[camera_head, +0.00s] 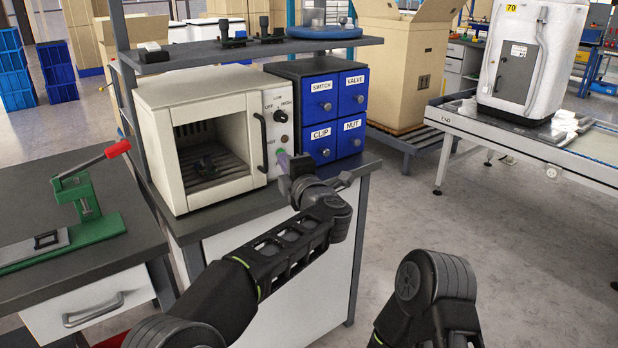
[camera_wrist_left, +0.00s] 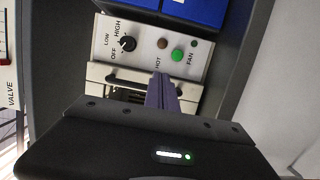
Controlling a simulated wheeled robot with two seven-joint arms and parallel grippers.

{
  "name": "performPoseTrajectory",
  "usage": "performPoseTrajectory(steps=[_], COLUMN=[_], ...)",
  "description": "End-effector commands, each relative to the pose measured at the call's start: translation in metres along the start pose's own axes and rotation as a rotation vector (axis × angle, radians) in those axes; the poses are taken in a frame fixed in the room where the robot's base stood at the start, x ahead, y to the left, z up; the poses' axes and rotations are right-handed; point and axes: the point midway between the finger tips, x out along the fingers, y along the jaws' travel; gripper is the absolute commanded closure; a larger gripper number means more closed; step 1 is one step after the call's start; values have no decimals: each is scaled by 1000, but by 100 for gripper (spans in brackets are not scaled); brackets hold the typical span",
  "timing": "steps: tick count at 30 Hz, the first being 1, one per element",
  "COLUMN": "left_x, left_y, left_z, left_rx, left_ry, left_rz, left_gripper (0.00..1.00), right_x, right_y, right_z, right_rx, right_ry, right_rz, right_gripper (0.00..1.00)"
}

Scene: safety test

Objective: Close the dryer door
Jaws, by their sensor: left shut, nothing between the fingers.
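The dryer (camera_head: 200,84) is a cream box on the grey bench, with a windowed door (camera_head: 217,186) on its front and a black vertical handle (camera_head: 262,140) at the door's right edge. The door looks about flush with the front; a small gap cannot be ruled out. A dark item on a rack shows through the window. My left gripper (camera_head: 283,162) is shut and empty in front of the lower control panel, right of the handle. In the left wrist view its fingers (camera_wrist_left: 162,90) reach towards the panel (camera_wrist_left: 150,40); contact cannot be told. My right gripper is out of view.
Blue labelled drawers (camera_head: 321,110) stand right of the dryer. A shelf (camera_head: 250,49) with small parts spans above. A green press with a red handle (camera_head: 117,148) is on the left bench. A cardboard box (camera_head: 402,70) and conveyor (camera_head: 520,135) stand at right; floor there is free.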

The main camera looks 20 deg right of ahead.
Motion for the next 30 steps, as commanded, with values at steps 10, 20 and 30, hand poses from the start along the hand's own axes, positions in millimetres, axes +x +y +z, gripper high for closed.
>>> performPoseTrajectory(steps=[10, 20, 30], left_x=[-61, -72, -60], left_y=[1, 0, -25], left_z=[19, 21, 13], left_rx=[0, -2, 76], left_ry=[-7, -6, -28], left_rz=[0, 0, -9], left_gripper=[100, 100, 100], right_x=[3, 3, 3], right_y=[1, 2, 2], right_z=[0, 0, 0], right_rx=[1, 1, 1], right_ry=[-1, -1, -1], right_rz=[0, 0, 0], right_gripper=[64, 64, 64])
